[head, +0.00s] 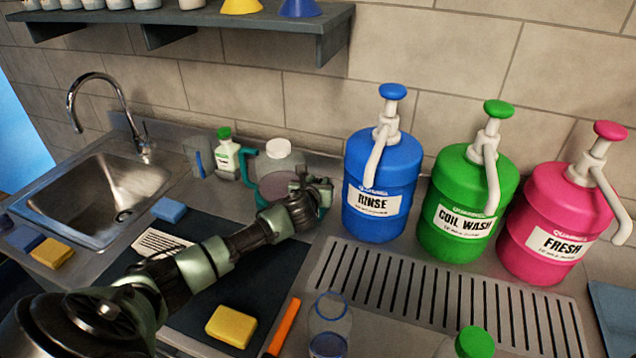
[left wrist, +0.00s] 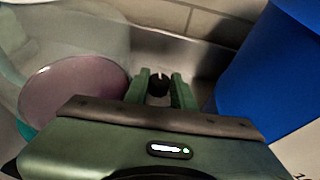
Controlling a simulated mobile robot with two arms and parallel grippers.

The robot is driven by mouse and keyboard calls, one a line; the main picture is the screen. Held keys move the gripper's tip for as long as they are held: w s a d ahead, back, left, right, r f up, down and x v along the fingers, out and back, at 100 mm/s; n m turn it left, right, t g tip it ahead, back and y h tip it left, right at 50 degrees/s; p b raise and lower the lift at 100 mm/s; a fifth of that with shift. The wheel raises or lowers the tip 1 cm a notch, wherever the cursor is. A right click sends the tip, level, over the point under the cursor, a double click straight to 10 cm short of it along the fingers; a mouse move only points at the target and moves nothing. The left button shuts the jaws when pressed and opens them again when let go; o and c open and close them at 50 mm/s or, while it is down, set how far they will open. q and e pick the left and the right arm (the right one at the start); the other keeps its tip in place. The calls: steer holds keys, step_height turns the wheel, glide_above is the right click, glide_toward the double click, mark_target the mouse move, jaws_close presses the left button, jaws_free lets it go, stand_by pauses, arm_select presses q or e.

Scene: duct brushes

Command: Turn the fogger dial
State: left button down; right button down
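The fogger (head: 283,172), a see-through tank with a white cap, a teal handle and pinkish liquid, stands on the counter against the back wall. My left gripper (head: 318,187) is at its right side and hides part of it. In the left wrist view, the green fingers (left wrist: 160,90) stand apart with a small dark round knob (left wrist: 158,84), seemingly the dial, between them. I cannot tell whether they touch it. The fogger's tank (left wrist: 75,95) fills the left of that view. My right gripper is not in view.
A blue RINSE jug (head: 383,185) stands close to the right of my left gripper, with green and pink jugs beyond. A white bottle with a green cap (head: 228,157) is left of the fogger. A yellow sponge (head: 231,326) and orange stick (head: 284,328) lie in front.

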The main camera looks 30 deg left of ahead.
arm_select(q)
steer(key=shift+w+d+r+n+g+y+p, duration=0.1)
steer(key=shift+d+n+g+y+p, duration=0.15)
steer(key=shift+n+y+p, duration=0.35)
steer(key=shift+n+g+y, duration=0.55)
steer(key=shift+n+y, duration=0.35)
steer(key=shift+y, duration=0.1)
steer(key=shift+a, duration=0.1)
steer(key=c, duration=1.5)
jaws_free()
steer(key=shift+o, duration=0.2)
steer(key=v, duration=0.7)
steer(key=shift+s+d, duration=0.25)
